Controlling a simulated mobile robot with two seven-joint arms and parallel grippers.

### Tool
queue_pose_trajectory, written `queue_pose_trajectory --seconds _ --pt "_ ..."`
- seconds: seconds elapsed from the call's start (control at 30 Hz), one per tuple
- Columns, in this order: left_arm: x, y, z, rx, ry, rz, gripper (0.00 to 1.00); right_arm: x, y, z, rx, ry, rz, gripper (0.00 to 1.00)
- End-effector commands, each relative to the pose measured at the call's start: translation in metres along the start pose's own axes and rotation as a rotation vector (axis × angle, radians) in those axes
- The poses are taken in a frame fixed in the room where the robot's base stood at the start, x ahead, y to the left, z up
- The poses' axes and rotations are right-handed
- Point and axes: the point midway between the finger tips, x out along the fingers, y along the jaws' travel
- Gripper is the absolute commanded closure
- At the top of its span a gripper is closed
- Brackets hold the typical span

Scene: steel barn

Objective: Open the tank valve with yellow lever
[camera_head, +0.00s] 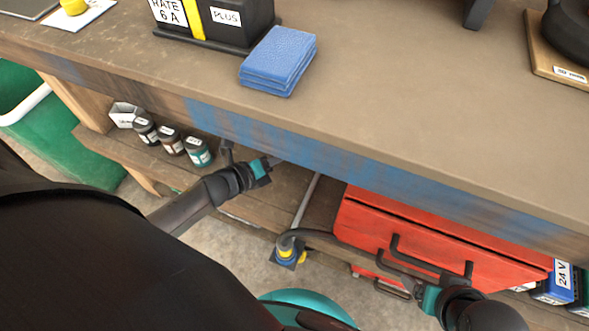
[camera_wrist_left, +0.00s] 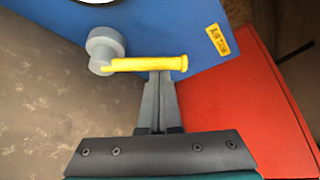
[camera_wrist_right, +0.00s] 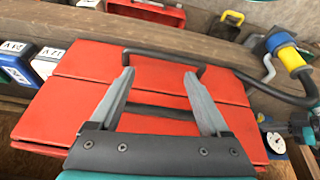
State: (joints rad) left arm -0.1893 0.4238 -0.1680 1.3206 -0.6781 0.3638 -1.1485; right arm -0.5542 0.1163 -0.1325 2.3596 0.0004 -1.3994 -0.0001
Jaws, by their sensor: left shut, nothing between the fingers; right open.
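The tank valve shows in the left wrist view as a round grey stem (camera_wrist_left: 104,46) with a long yellow lever (camera_wrist_left: 148,64) pointing right across the blue tank face (camera_wrist_left: 140,20). My left gripper (camera_wrist_left: 160,76) is shut and empty, its fingertips at the lower edge of the lever; whether they touch it I cannot tell. In the head view my left gripper (camera_head: 278,160) reaches under the bench edge, and the valve is hidden there. My right gripper (camera_wrist_right: 158,76) is open and empty in front of the red case, near its black handle (camera_wrist_right: 165,56).
The workbench (camera_head: 400,100) overhangs the shelf. The red case (camera_head: 400,226) stands below it. Several small jars (camera_head: 170,140) sit left of my left arm. A dark hose with a blue-yellow fitting (camera_wrist_right: 287,55) and a gauge (camera_wrist_right: 275,143) lie to the right.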

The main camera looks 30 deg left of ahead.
Motion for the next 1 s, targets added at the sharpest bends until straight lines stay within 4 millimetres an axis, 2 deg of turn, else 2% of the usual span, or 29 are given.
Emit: queue_pose_trajectory --seconds 0.13,0.6,1.0 --pt "-0.004 0.001 0.009 -0.120 -0.003 -0.069 1.00 -0.006 0.001 -0.002 0.000 0.010 0.002 0.20" --pt "-0.018 0.004 0.031 -0.112 -0.002 -0.065 1.00 -0.003 0.001 -0.001 0.000 0.004 0.002 0.20" --pt "-0.022 0.008 0.037 -0.113 -0.002 -0.065 1.00 0.001 0.001 0.002 0.000 -0.005 0.003 0.20"
